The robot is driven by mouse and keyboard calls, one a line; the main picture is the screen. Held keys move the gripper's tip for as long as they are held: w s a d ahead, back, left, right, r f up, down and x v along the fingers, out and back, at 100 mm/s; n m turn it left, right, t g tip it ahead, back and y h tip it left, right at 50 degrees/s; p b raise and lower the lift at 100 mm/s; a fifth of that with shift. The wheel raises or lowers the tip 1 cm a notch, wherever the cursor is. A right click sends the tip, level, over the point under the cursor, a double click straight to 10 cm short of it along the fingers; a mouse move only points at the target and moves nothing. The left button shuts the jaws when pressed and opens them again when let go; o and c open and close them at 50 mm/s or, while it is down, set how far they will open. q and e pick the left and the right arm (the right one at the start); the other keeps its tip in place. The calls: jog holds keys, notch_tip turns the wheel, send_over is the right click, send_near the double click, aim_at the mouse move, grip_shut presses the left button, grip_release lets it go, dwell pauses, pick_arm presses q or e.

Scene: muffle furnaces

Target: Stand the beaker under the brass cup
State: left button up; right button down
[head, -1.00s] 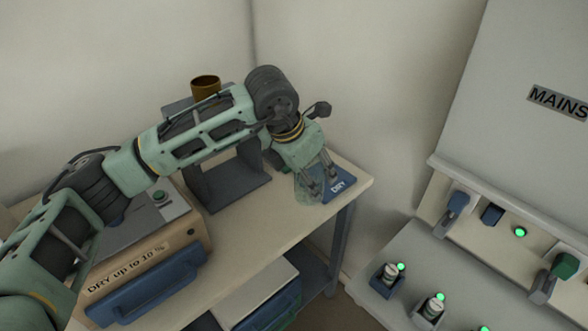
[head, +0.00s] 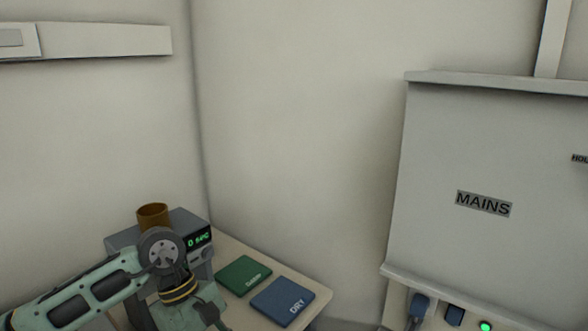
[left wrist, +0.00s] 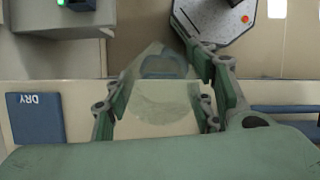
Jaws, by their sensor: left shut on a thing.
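The brass cup (head: 153,216) sits on top of a grey apparatus (head: 180,224) with a green-lit display at the left of the head view. My left arm crosses in front of the apparatus and hides the space under the cup. My left gripper (left wrist: 160,92) is shut on the clear glass beaker (left wrist: 163,105), which shows between its fingers in the left wrist view. In the head view the fingers and beaker fall below the picture. My right gripper is not in view.
A green DAMP pad (head: 244,276) and a blue DRY pad (head: 283,302) lie bare on the bench (head: 262,252), right of the apparatus. A grey MAINS panel (head: 480,170) stands at the right, with switches and a green lamp below it.

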pick_arm(q)
jog(key=s+a+m+g+y, duration=0.2)
jog(key=s+a+m+y, duration=0.2)
jog(key=s+m, duration=0.4)
jog(key=a+m, duration=0.1)
jog(key=m, duration=0.2)
jog(key=shift+s+a+m, duration=0.25)
jog(key=shift+s+m, duration=0.05)
jog(key=shift+s, duration=0.1)
jog(key=shift+f, duration=0.2)
jog(key=shift+r, duration=0.15)
dwell(0.8)
dwell(0.4)
dwell(0.6)
